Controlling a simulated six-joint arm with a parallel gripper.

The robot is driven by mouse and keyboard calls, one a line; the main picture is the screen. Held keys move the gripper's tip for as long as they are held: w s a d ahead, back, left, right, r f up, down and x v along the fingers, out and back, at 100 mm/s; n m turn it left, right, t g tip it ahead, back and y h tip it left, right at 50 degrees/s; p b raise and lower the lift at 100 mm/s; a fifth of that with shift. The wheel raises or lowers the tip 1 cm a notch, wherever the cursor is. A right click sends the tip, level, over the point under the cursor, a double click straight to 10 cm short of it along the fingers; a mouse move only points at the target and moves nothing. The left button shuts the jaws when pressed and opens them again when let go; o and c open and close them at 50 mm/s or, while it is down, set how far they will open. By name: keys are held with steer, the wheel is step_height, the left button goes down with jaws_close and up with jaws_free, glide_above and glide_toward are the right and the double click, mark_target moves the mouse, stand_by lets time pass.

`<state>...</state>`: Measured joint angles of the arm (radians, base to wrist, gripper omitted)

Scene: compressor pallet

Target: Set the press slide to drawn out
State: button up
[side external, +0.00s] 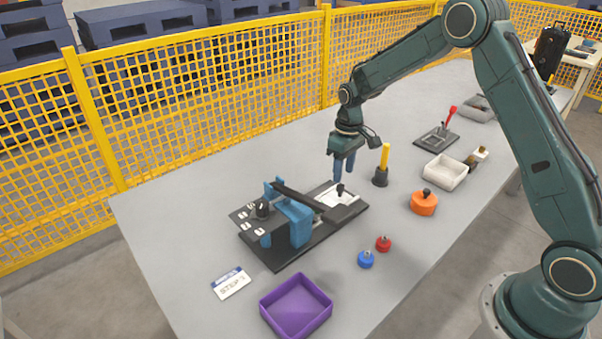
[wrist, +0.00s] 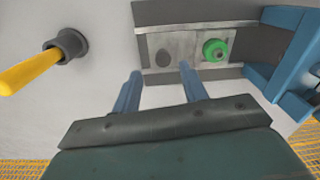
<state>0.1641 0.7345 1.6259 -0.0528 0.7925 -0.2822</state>
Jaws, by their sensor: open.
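The press has a dark base (side external: 278,258), blue uprights (side external: 301,222) and a long dark bar (side external: 298,196) slanting across the top. A light metal slide plate (side external: 350,199) lies at the right end of the base, with a small black knob (side external: 340,189) standing near it. In the wrist view the plate (wrist: 188,48) carries a green round part (wrist: 215,50) and a dark round spot (wrist: 166,57), beside the blue frame (wrist: 290,55). My gripper (side external: 343,176) is open and empty above the plate; its fingertips (wrist: 158,74) show at the plate's near edge.
A yellow rod in a dark holder (side external: 381,176) stands close to the right of my gripper. An orange round piece (side external: 423,203), a white bin (side external: 444,172), red (side external: 383,243) and blue (side external: 366,259) knobs and a purple tray (side external: 296,306) lie around. The table's back left is clear.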

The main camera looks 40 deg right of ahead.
step_height(320, 180, up, 10)
steer(key=shift+d+f, duration=0.2)
steer(key=shift+d, duration=0.05)
steer(key=shift+r, duration=0.1)
stand_by(0.4)
steer(key=s+a+r+t, duration=0.1)
steer(key=s+a+r, duration=0.2)
steer(key=s+r, duration=0.4)
steer(key=s+a+r+t, duration=0.2)
steer(key=s+r, duration=0.5)
steer(key=s+a+m+t, duration=0.1)
steer(key=s+a+t, duration=0.1)
steer(key=s, duration=1.6)
steer(key=shift+s+a+f+m+t, duration=0.15)
steer(key=shift+a+f+m+t, duration=0.15)
steer(key=shift+a+m, duration=0.1)
